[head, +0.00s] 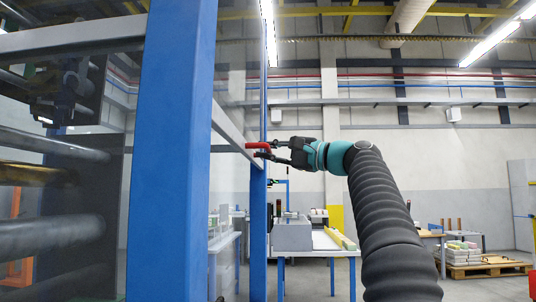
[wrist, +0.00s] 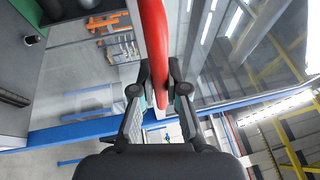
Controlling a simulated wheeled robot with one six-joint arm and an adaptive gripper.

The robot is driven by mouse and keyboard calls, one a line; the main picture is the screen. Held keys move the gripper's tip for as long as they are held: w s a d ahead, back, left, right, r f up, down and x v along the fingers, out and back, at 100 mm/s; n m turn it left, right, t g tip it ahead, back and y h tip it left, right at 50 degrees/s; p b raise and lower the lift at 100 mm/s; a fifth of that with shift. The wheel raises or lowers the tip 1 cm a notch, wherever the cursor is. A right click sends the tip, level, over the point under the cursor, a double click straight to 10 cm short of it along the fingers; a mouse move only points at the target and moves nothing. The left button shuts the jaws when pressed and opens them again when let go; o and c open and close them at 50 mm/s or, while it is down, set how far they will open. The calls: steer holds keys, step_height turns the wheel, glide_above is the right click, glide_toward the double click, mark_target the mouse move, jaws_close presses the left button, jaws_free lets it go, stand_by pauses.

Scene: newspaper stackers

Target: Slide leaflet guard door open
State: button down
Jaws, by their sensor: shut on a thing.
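A red handle (head: 257,145) sticks out from the guard's grey rail (head: 231,132), beside the far blue post (head: 258,235). My gripper (head: 268,151) reaches it from the right and is shut on it. In the wrist view the red handle (wrist: 153,38) is a long curved bar running down between the two fingertips (wrist: 158,78), with a finger on each side. The leaflet guard door seems to be the clear panel (wrist: 235,60) beside the handle. How far the door stands open I cannot tell.
A thick blue post (head: 172,150) stands close in front, with machine rollers (head: 45,235) to its left. A table (head: 325,241) with a grey box (head: 292,235) stands behind my arm. A loaded pallet (head: 485,268) lies at the right. Open floor lies between.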

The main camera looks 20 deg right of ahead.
steer(key=c, duration=1.2)
jaws_free()
steer(key=v, duration=1.2)
